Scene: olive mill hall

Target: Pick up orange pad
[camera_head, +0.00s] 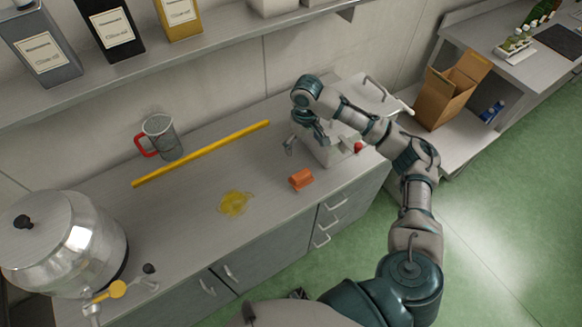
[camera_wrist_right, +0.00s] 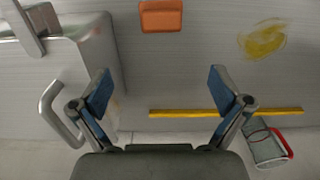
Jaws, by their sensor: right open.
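The orange pad (camera_head: 301,180) lies on the grey counter near its front edge, and it also shows at the top of the right wrist view (camera_wrist_right: 161,16). My right gripper (camera_head: 306,146) is above the counter, behind the pad in the head view and apart from it. In the right wrist view its fingers (camera_wrist_right: 160,92) are spread wide with nothing between them, and the pad is beyond the fingertips. My left gripper is not in view.
A pale metal appliance with handles (camera_wrist_right: 75,60) stands beside the right gripper. A yellow stick (camera_head: 200,154), a red-handled jug (camera_head: 161,137) and a yellow spill (camera_head: 234,203) are on the counter. A steel urn (camera_head: 62,240) stands left.

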